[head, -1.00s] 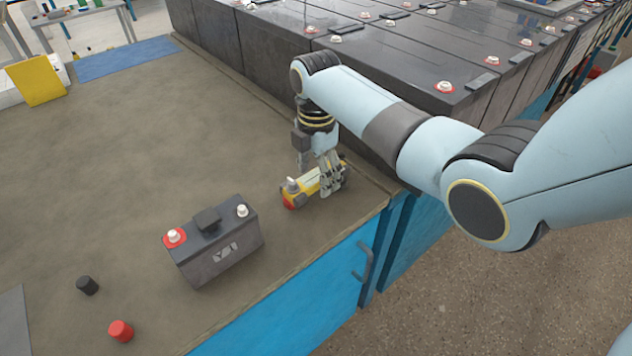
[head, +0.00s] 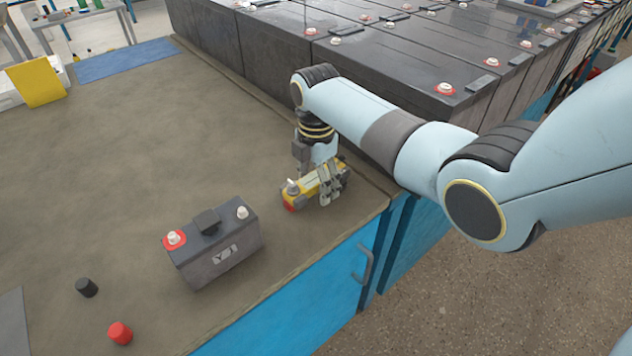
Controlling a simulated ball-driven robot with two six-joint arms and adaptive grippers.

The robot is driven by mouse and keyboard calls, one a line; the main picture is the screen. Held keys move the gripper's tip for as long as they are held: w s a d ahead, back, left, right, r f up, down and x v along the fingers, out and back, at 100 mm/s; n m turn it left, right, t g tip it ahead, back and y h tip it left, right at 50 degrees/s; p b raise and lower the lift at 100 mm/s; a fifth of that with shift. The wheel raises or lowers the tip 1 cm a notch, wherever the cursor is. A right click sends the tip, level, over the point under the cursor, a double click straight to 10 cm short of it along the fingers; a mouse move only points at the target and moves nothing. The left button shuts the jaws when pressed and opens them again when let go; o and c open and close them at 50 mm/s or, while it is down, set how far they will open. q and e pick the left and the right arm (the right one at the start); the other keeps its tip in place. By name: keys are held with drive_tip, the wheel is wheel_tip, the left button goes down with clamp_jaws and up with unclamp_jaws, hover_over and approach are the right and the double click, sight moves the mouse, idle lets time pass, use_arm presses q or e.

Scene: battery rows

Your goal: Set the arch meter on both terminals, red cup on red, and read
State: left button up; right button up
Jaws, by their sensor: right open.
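The arch meter (head: 301,189) is a yellow and grey device with a red end at the left. It rests on the bench at the right side, near the front edge. My right gripper (head: 326,196) is open and reaches down over the meter's right part, with its fingers around or beside it. The fingers hide part of the meter. A dark grey battery (head: 222,255) stands on the bench to the left of the meter. Its red-ringed terminal (head: 174,238) is on the left and its plain pale terminal (head: 242,212) is on the right. My left gripper is not in view.
A black cap (head: 87,287) and a red cap (head: 120,332) lie on the bench (head: 130,150) left of the battery. Rows of large dark batteries (head: 400,75) stand behind my right arm. A yellow object (head: 38,83) and a blue mat (head: 125,59) are at the far left. The bench middle is clear.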

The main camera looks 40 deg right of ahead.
drive_tip(key=shift+c, duration=0.5)
clamp_jaws()
drive_tip(key=shift+r, duration=0.1)
